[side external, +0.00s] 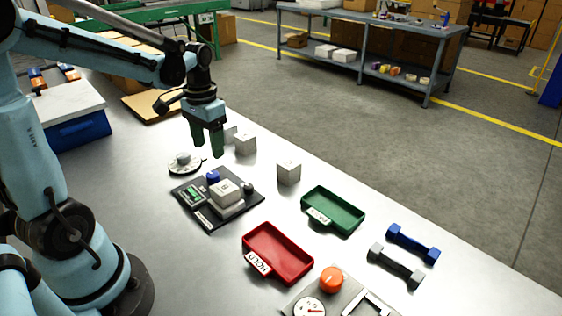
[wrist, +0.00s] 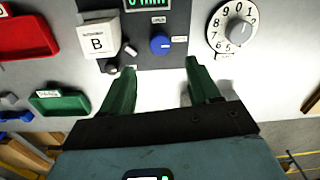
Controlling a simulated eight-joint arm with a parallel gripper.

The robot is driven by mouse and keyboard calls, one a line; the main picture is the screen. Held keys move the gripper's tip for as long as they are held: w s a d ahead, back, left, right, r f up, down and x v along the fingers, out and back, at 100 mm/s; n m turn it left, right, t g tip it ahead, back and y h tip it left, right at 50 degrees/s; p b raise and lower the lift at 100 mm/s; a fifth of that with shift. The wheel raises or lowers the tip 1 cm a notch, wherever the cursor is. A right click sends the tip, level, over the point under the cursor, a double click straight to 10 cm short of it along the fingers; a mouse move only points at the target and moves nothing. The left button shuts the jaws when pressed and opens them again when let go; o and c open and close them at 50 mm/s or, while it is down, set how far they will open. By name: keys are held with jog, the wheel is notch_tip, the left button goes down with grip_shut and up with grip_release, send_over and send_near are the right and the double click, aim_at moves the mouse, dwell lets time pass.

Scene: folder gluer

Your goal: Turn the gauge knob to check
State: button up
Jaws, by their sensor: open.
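My gripper (side external: 207,149) is open and empty, pointing down above the table near the dark gauge panel (side external: 182,190). The panel carries a green display (side external: 192,196), a round blue knob (side external: 212,176) and a white box (side external: 226,188). No contact is visible.
White boxes (side external: 288,173) stand beyond the panel. A green tray (side external: 335,210), a red HOLD tray (side external: 278,254), dumbbell-shaped pieces (side external: 412,243) and an orange knob (side external: 331,279) beside a round gauge (side external: 309,309) occupy the nearer right side. A blue bin (side external: 78,133) is at left.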

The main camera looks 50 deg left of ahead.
jog(key=shift+r, duration=1.8)
jog(key=shift+d, duration=0.1)
jog(key=s+d+m+t, duration=0.1)
jog(key=s+d+t, duration=0.1)
jog(key=d+t, duration=0.5)
jog(key=d, duration=0.6)
jog(key=shift+s+d+m, duration=0.3)
jog(key=shift+d, duration=0.05)
dwell(0.6)
